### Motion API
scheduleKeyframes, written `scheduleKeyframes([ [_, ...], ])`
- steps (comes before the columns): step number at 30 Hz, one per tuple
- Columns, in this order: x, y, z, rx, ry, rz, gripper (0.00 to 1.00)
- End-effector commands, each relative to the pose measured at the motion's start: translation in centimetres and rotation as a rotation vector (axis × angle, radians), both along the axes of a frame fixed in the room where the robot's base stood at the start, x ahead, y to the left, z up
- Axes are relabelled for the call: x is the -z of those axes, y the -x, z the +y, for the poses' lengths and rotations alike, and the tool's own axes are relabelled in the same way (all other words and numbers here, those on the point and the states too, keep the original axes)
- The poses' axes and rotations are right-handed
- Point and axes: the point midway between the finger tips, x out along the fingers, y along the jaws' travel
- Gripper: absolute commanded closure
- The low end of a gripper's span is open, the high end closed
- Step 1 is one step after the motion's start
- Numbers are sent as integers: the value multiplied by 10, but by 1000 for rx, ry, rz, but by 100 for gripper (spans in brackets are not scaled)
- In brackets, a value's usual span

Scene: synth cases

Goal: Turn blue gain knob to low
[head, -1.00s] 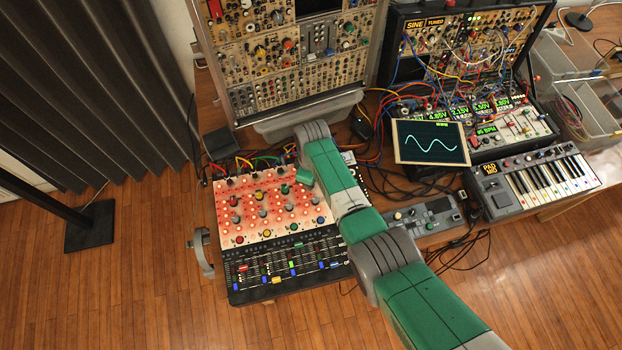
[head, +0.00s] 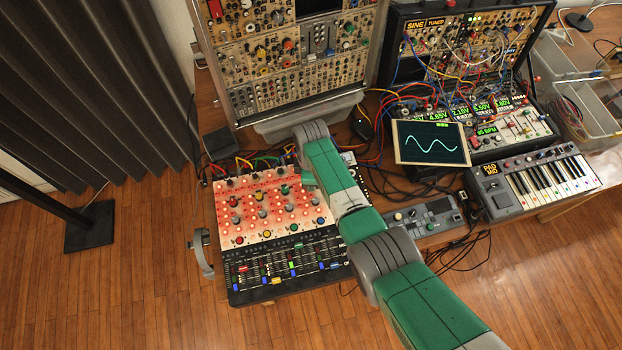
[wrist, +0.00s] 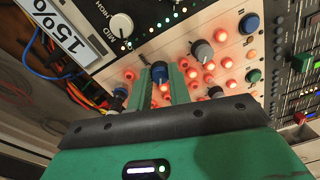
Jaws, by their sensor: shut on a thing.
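The blue knob (wrist: 159,74) stands on the pale mixer panel (wrist: 215,60), among red-lit dots. My gripper (wrist: 160,69) has its two green fingers on either side of this knob and is shut on it. In the head view my green and grey arm covers the knob; the mixer panel (head: 252,222) shows to the left of the arm. Which way the knob's pointer faces is too small to tell.
A grey knob (wrist: 202,50) stands close right of the fingers, and a larger blue cap (wrist: 249,23) farther right. A display reading 15% (wrist: 58,38) is at upper left. A fader panel (head: 285,265) lies in front of the mixer, with cables behind.

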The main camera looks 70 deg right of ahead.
Motion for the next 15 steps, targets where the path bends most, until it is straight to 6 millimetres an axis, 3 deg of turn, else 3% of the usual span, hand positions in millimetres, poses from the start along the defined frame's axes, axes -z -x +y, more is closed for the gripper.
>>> scheduleKeyframes([
  [5, 0, 0, 0, 0, 0, 0, 100],
  [6, 0, 0, 0, 0, 0, 0, 79],
  [9, 0, 0, 0, 0, 0, 0, 59],
  [15, 0, 0, 0, 1, 0, 0, 59],
])
